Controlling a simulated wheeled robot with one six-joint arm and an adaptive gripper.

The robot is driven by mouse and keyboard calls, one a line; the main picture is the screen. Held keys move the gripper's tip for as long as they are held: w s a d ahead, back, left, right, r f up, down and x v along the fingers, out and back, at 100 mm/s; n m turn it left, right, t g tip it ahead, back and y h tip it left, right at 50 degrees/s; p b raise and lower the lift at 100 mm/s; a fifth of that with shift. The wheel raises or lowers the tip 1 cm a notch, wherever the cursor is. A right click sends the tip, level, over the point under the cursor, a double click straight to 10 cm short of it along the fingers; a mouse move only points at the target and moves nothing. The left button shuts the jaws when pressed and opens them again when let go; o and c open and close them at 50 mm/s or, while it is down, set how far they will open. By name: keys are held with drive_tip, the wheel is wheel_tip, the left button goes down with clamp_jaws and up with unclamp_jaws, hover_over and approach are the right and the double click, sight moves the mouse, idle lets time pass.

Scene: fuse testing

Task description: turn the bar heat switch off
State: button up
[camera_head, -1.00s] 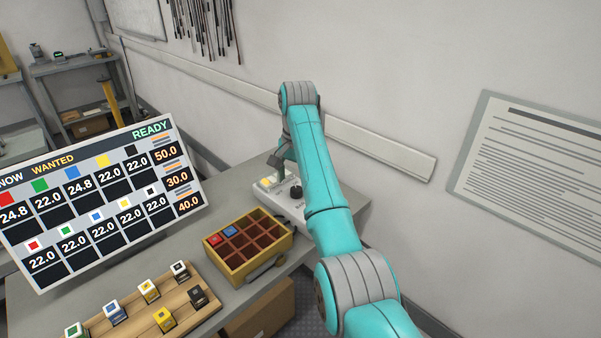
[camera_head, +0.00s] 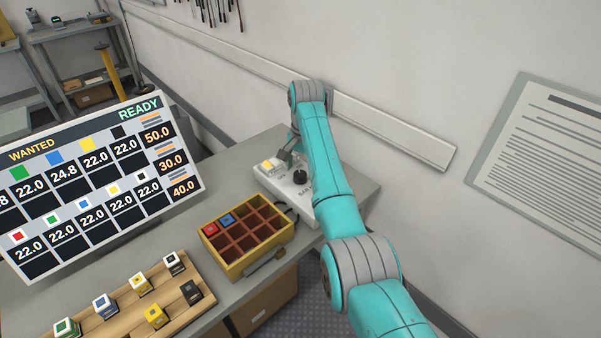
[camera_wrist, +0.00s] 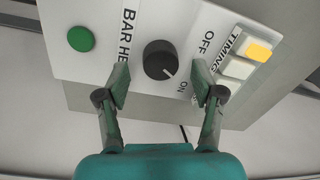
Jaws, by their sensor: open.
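The bar heat switch is a round black knob (camera_wrist: 160,60) on a white control box (camera_wrist: 70,65) in the wrist view. The knob's white pointer line points down and right, toward the printed ON. OFF is printed up and right of the knob. My gripper (camera_wrist: 161,84) is open and empty, its fingers either side of the lower picture with the knob just beyond and between their tips, apart from it. In the head view the box (camera_head: 322,210) stands at the table's back right with the knob (camera_head: 300,177) on top, and my gripper (camera_head: 287,153) is beside it, partly hidden.
A green button (camera_wrist: 81,39) lies left of the knob, and a yellow-topped timing switch (camera_wrist: 258,51) lies right. A wooden compartment tray (camera_head: 237,263) stands in front of the box, a fuse rack (camera_head: 110,322) farther front. A display (camera_head: 95,190) reading READY stands left.

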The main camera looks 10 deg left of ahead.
drive_tip(key=shift+a+f, duration=0.1)
drive_tip(key=shift+f, duration=1)
drive_tip(key=c, duration=1.1)
drive_tip(key=shift+c, duration=0.2)
drive_tip(key=shift+n, duration=0.3)
drive_tip(key=n, duration=0.5)
drive_tip(key=shift+n, duration=0.3)
drive_tip(key=n, duration=0.5)
drive_tip(key=shift+n+g, duration=0.3)
